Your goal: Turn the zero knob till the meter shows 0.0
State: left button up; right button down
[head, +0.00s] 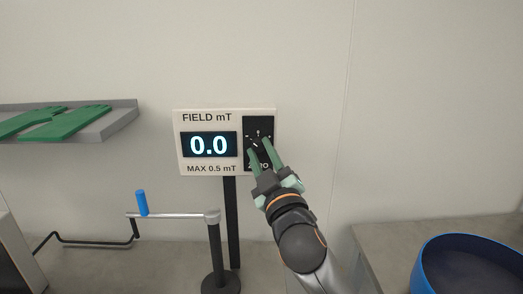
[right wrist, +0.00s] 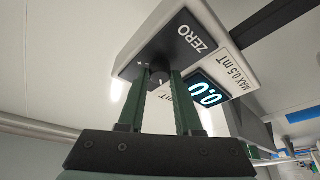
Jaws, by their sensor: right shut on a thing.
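The meter (head: 224,114) is a pale box on a dark post, marked FIELD mT and MAX 0.5 mT. Its display (head: 209,145) reads 0.0; the display also shows in the right wrist view (right wrist: 204,91). The zero knob (right wrist: 159,77) is a small dark knob on the black ZERO panel (right wrist: 188,44). My right gripper (head: 261,150) is at this panel, its green fingers shut on the knob. In the head view the fingers partly cover the knob and the ZERO label. My left gripper is not in view.
A crank with a blue handle (head: 142,203) stands on a post below the meter. A grey shelf with green pieces (head: 70,122) is on the left wall. A blue round bin (head: 429,262) is at the lower right, by a grey counter (head: 390,237).

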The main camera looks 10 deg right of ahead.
jog(key=c, duration=0.6)
grip_release()
jog(key=b+v, duration=0.2)
jog(key=v, duration=1)
jog(key=shift+s, duration=0.25)
jog(key=shift+f, duration=0.1)
